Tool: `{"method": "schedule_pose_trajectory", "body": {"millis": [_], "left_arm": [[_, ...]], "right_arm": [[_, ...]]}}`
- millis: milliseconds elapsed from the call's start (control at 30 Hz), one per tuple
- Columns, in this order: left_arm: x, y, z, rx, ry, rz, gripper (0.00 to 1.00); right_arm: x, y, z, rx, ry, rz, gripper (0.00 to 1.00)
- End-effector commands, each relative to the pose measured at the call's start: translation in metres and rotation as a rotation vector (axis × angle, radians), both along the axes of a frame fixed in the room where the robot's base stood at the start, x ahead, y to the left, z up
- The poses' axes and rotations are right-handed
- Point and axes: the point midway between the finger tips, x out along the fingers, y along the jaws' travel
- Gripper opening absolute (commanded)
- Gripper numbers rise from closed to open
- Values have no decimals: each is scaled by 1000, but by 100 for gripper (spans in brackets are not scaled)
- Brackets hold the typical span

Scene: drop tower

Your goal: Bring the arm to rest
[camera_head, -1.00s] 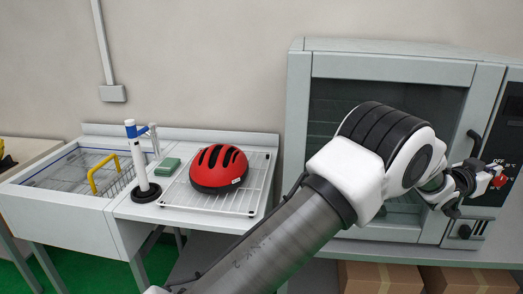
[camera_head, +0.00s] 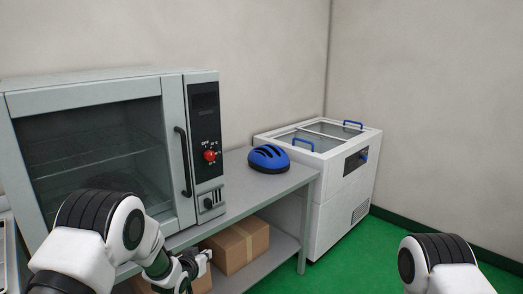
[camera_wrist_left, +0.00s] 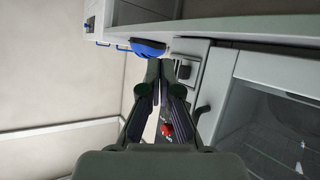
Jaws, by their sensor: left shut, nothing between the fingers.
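My left arm comes in at the bottom left of the head view, in front of the oven (camera_head: 100,87). My left gripper (camera_head: 203,258) is low, in front of the bench edge, below the oven's red knob (camera_head: 210,156). In the left wrist view the fingers of my left gripper (camera_wrist_left: 160,65) are together with nothing seen between them, and the red knob (camera_wrist_left: 167,130) shows behind them. Part of my right arm shows at the bottom right of the head view; its gripper is out of the picture.
A blue helmet (camera_head: 268,158) lies on the grey bench (camera_head: 238,190) right of the oven. Cardboard boxes (camera_head: 240,247) are on the shelf below. A white chest freezer (camera_head: 335,190) stands beyond the bench. Green floor (camera_head: 350,262) is open in front of it.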

Motion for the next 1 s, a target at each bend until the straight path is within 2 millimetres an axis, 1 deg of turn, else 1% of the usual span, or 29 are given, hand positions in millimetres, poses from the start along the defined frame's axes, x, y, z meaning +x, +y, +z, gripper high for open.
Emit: {"method": "schedule_pose_trajectory", "body": {"millis": [33,67,100,167,200,267,300,367,400,433,467,500,567,600,700,733,833,1000], "left_arm": [[-29,9,-39,-1,88,19,0],[-47,14,-59,0,137,30,0],[-72,20,-85,3,204,44,0],[-114,29,-120,9,306,62,0],[-144,35,-141,14,375,76,0],[-192,42,-168,23,480,92,0],[-225,47,-183,30,550,102,0],[-277,53,-201,42,658,116,0],[-313,57,-208,52,730,124,0],[-339,59,-212,58,785,129,0],[-365,61,-213,67,837,131,0],[-398,64,-213,78,903,136,0],[-440,66,-207,95,987,136,0],[-462,68,-200,108,1032,132,0],[-495,70,-189,137,1100,116,0],[-500,70,-187,145,1110,110,0],[-498,71,-187,167,1103,82,0],[-498,71,-188,166,1101,82,0]], "right_arm": [[0,0,0,0,0,0,0],[0,0,0,0,0,0,0],[0,0,0,0,0,0,0],[0,0,0,0,0,0,0],[0,0,0,0,0,0,0],[0,0,0,0,1,0,0],[0,0,0,0,1,0,0],[0,0,0,0,0,0,0],[0,0,0,0,0,0,0],[0,0,0,0,0,0,0],[0,0,0,0,0,0,0],[0,0,0,0,0,0,0],[0,0,1,0,1,0,0],[0,0,1,0,0,0,0],[0,0,0,0,1,0,0],[0,0,0,0,1,0,0],[0,0,0,0,0,0,0],[0,0,0,0,1,0,0]]}}
